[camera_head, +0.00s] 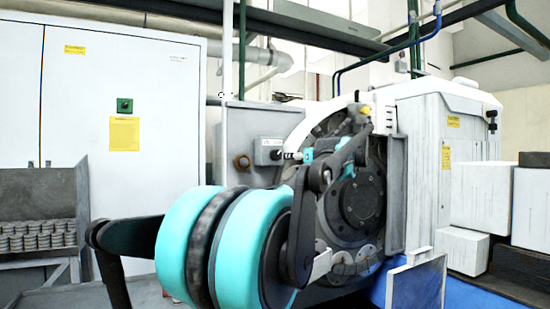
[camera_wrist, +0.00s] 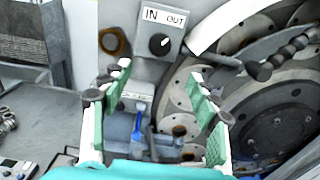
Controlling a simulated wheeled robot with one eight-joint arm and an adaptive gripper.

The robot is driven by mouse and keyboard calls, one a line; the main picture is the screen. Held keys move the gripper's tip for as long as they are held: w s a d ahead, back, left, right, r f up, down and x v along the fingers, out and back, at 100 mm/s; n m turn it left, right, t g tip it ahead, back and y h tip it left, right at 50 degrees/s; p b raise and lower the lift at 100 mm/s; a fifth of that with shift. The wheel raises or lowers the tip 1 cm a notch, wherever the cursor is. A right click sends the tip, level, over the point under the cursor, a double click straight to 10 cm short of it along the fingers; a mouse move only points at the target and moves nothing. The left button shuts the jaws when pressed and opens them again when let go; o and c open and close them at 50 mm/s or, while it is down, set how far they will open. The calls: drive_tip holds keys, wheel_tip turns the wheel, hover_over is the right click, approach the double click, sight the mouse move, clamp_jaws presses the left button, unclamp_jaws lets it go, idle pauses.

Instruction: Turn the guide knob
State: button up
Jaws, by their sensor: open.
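The knob (camera_wrist: 159,43) is black and round with a white pointer mark, below a white label reading IN and OUT. It sits on a grey box ahead of my gripper (camera_wrist: 160,71) in the wrist view. In the head view the small grey box (camera_head: 267,148) is left of my gripper (camera_head: 290,156), and the knob on it is too small to make out clearly. My gripper is open, its green-padded fingers apart with nothing between the tips. The knob shows just beyond the gap between the fingertips, and I see no contact.
A brown ring (camera_wrist: 113,41) is left of the knob. Large round grinder plates (camera_wrist: 277,124) fill the right, with a dark jointed hose (camera_wrist: 285,52) near the fingers. A blue-handled part (camera_wrist: 137,121) lies below. A white cabinet (camera_head: 125,125) stands left in the head view.

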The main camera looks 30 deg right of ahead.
drive_tip(key=w, duration=1.5)
drive_tip(key=shift+d, duration=0.4)
drive_tip(key=shift+c, duration=0.6)
drive_tip(key=c, duration=1)
